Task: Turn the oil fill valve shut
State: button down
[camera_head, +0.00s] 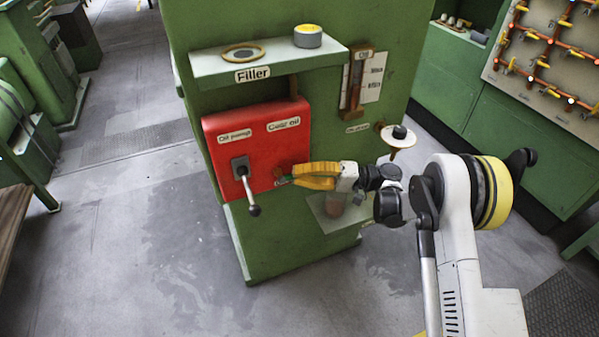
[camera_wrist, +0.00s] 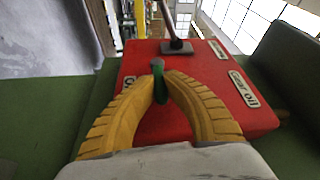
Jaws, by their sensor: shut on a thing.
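The red panel (camera_head: 226,150) is on the front of the green machine, with a "Gear oil" label (camera_head: 284,124) at its upper right. A small valve with a green handle (camera_wrist: 158,72) is on the panel's lower right part. My gripper (camera_head: 288,176) reaches it from the right with its yellow fingers. In the wrist view my gripper (camera_wrist: 161,88) is closed around the green handle, which stands between the two fingertips. The fingers hide most of the valve body, and its turn angle is hard to tell.
A lever with a black knob (camera_head: 247,186) sticks out of the panel left of my gripper. Above is the filler shelf (camera_head: 215,70) with a round yellow-topped can (camera_head: 308,36). A small ledge (camera_head: 330,215) is below my gripper. The floor (camera_head: 140,240) at left is clear.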

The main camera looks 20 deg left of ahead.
jog(key=shift+w+a, duration=0.1)
dwell(0.3)
jog(key=c, duration=1.4)
grip_release()
jog(key=shift+a+f, duration=0.1)
jog(key=v, duration=1.2)
